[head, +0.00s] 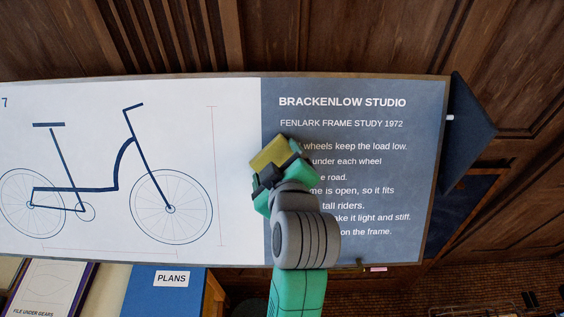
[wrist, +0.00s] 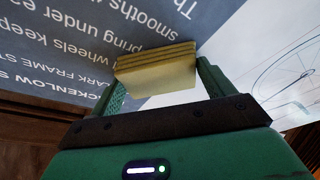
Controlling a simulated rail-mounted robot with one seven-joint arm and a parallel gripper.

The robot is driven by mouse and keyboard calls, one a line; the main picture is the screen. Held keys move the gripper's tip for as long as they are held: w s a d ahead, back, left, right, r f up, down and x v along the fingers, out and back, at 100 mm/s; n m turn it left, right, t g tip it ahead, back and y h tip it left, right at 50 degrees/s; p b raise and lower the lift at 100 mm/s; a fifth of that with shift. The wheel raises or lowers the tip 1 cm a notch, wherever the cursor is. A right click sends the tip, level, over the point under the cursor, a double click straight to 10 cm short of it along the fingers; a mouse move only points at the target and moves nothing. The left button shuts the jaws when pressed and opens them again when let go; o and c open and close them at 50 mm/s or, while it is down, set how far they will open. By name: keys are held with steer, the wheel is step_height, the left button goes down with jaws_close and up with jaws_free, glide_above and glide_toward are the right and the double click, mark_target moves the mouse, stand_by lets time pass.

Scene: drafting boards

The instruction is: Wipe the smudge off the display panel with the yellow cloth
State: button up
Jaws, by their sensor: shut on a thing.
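The display panel (head: 422,185) is a wide board with a white bicycle drawing at left and a grey-blue text area at right. My gripper (head: 275,166) is in front of the panel, by the left edge of the text area. It is shut on the folded yellow cloth (head: 267,152). In the wrist view the cloth (wrist: 155,72) sits between the two green fingers, its far edge close to the panel (wrist: 120,35). I cannot tell whether it touches. No smudge shows in either view. My arm hides the starts of several text lines.
Below the panel are a blue "PLANS" folder (head: 165,292) and a framed sheet (head: 60,290) at lower left. A small pink item (head: 377,269) is at the panel's lower edge. A dark angled board (head: 470,130) stands at right. Wood panelling is behind.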

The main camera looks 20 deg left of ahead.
steer(key=s+d+r+p, duration=0.2)
steer(key=s+r+p, duration=0.1)
steer(key=s, duration=0.1)
steer(key=shift+s+r, duration=0.25)
steer(key=shift+s, duration=0.05)
steer(key=shift+s+d+r+p, duration=0.25)
steer(key=shift+s+r+p, duration=0.2)
steer(key=shift+s, duration=0.1)
steer(key=shift+s+d+r+p, duration=0.2)
steer(key=shift+s+r+p, duration=0.2)
steer(key=shift+s, duration=0.15)
